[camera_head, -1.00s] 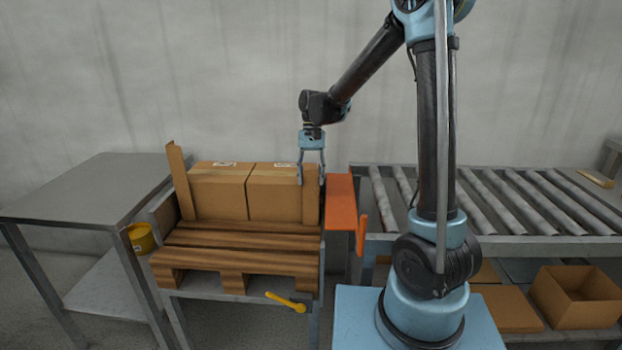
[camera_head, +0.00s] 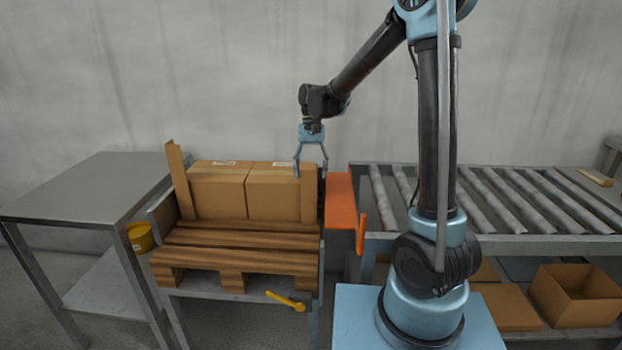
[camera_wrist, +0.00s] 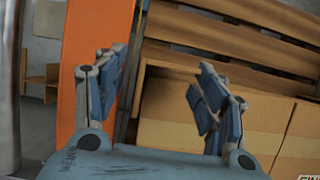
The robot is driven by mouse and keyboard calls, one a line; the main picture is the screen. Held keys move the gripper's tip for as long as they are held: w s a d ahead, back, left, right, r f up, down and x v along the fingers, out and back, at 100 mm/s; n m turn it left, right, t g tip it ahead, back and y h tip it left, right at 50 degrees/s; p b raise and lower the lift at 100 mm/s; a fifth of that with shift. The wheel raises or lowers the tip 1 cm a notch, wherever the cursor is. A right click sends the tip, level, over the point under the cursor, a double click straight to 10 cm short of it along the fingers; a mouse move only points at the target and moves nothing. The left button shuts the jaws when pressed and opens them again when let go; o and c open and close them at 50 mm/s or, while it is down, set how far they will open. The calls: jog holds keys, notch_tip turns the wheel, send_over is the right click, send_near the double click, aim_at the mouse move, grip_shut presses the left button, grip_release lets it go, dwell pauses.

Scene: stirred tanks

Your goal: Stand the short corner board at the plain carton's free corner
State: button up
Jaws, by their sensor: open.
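Two brown cartons stand side by side on the wooden pallet (camera_head: 235,237): a left carton (camera_head: 217,197) and a right carton (camera_head: 275,199). A short tan corner board (camera_head: 308,200) stands upright at the right carton's near right corner. Whether it touches the carton is not clear. A taller corner board (camera_head: 181,182) stands at the left carton's left side. My gripper (camera_head: 311,175) is open, its fingertips spread around and slightly above the short board's top. In the wrist view, the open gripper (camera_wrist: 160,95) has a tan surface between its fingers; the cartons show at lower right.
An orange panel (camera_head: 341,205) stands just right of the pallet. A roller conveyor (camera_head: 490,200) is further right, with an open box (camera_head: 575,295) below. A grey table (camera_head: 85,188) and yellow bucket (camera_head: 141,237) are at left. A yellow handle (camera_head: 286,300) sticks out below the pallet.

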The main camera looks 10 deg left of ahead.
jog(key=v, duration=1)
jog(key=shift+r, duration=0.2)
